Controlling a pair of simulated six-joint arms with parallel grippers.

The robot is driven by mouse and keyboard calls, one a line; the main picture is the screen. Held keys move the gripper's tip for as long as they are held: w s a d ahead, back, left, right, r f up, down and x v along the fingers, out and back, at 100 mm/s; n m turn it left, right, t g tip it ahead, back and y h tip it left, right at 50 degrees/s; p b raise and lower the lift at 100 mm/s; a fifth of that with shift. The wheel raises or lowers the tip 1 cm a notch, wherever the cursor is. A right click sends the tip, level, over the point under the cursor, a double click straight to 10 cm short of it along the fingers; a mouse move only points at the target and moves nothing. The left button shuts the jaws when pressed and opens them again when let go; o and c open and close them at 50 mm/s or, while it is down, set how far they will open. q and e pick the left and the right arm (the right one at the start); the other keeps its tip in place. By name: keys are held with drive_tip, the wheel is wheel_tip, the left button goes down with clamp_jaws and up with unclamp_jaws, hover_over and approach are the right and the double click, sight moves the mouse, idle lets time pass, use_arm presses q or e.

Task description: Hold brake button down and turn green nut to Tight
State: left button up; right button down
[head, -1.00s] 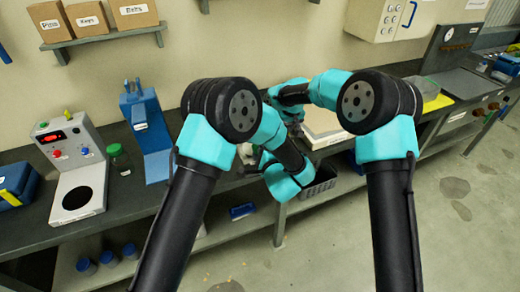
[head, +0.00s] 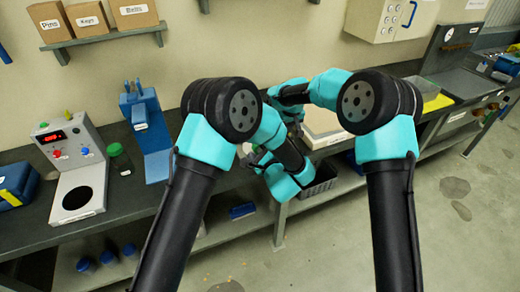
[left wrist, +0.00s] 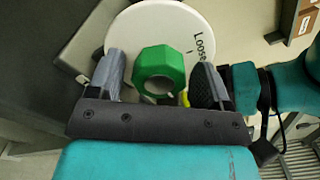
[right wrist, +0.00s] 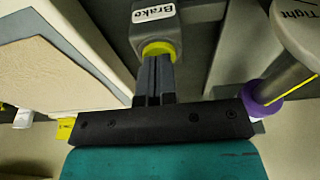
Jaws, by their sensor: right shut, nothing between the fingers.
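The green nut (left wrist: 160,70) is in the left wrist view, in front of a white disc (left wrist: 150,25) marked "Loose". My left gripper (left wrist: 158,80) is open, with one finger on each side of the nut and a gap showing at both sides. In the head view my left gripper (head: 250,162) is small and partly hidden by my arm. In the right wrist view the yellow brake button (right wrist: 158,48) sits on a grey housing labelled "Brake". My right gripper (right wrist: 158,65) is shut and empty, its tips at the button; contact is hard to judge. A disc marked "Tight" (right wrist: 298,25) is at upper right.
A purple collar (right wrist: 262,100) on a metal shaft is right of my right gripper. A pale panel (right wrist: 60,70) stands at its left. On the bench are a grey device (head: 75,165), a green-lidded jar (head: 118,158) and a blue press (head: 147,130).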

use_arm(q)
drive_tip(key=n, duration=0.8)
idle(0.4)
drive_tip(key=shift+c, duration=0.3)
drive_tip(key=c, duration=0.6)
drive_tip(key=m, duration=0.3)
drive_tip(key=shift+m, duration=0.3)
drive_tip(key=m, duration=0.3)
drive_tip(key=shift+m, duration=0.3)
drive_tip(key=o, duration=0.7)
drive_tip(key=shift+c, duration=0.2)
